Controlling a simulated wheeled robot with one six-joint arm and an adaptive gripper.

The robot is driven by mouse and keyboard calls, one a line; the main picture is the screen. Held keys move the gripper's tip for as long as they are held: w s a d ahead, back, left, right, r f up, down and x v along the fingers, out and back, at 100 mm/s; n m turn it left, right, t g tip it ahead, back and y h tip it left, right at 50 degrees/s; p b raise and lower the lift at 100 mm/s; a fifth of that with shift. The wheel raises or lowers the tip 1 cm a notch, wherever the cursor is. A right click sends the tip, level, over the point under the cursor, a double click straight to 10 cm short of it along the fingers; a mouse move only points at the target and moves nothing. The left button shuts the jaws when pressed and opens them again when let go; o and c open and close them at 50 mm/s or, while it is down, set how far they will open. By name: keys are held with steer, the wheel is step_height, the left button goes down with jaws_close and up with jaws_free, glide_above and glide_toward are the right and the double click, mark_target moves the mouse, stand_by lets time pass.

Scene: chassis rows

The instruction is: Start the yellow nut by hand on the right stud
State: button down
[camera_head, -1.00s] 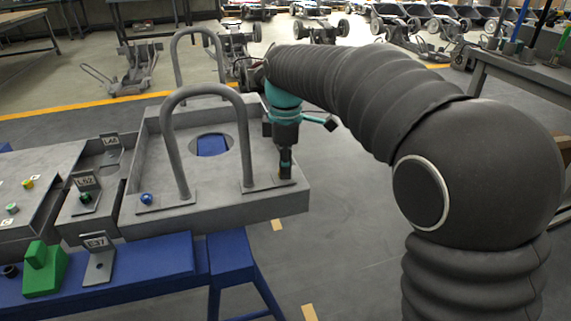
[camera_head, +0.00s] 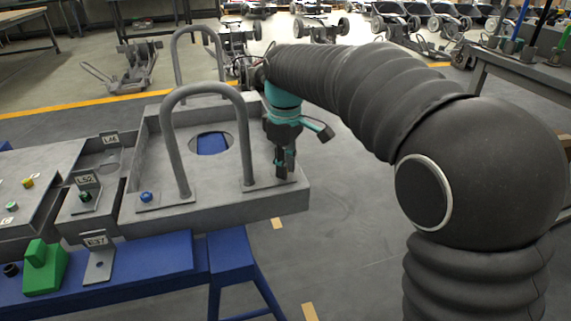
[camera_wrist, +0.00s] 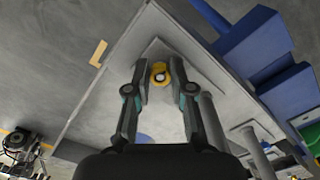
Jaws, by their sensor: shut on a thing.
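My gripper (camera_head: 282,174) points down at the right foot plate (camera_head: 262,185) of the front hoop, in the tray's front right corner. In the wrist view my gripper (camera_wrist: 159,82) is shut on the yellow nut (camera_wrist: 159,67), one fingertip on each side. A pale round spot shows in the nut's hole; I cannot tell if this is the stud's end or how far the nut sits on it. The fingers hide the nut and right stud in the head view. A blue nut (camera_head: 146,197) sits on the left foot plate (camera_head: 160,204).
The grey hoop (camera_head: 178,150) rises just left of my gripper. Grey boxes with labelled brackets and small coloured nuts stand at the left. A blue bench (camera_head: 150,262) with a green block (camera_head: 44,270) is in front. Open floor lies right of the tray (camera_head: 240,211).

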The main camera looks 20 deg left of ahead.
steer(key=c, duration=0.9)
jaws_free()
steer(key=shift+c, duration=0.2)
step_height(320, 180, up, 12)
